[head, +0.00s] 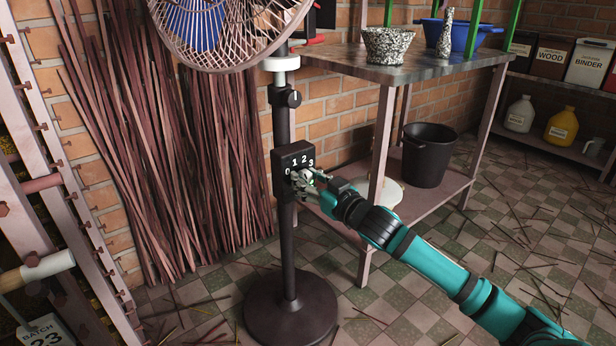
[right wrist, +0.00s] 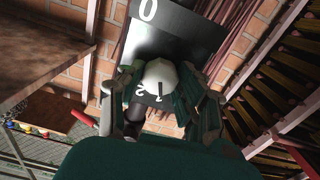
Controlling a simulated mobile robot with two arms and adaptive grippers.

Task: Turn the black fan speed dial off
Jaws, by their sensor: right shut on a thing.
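The fan's black control box (head: 293,160) is mounted on the dark pole and carries the white numbers 0, 1, 2 and 3. In the right wrist view the box (right wrist: 165,42) shows a large 0 at the top and smaller marks lower down. My right gripper (head: 306,178) is at the front of the box, below the numbers. Its fingers are shut on the rounded speed dial (right wrist: 160,73), which looks pale here and has a short dark mark on its lower part. My left gripper is out of view.
The fan's wire cage (head: 225,30) is above the box, and its round base (head: 291,308) stands on the tiled floor. A metal table (head: 400,68) with a speckled bowl (head: 387,45) stands to the right. Incense sticks (head: 165,140) lean on the brick wall.

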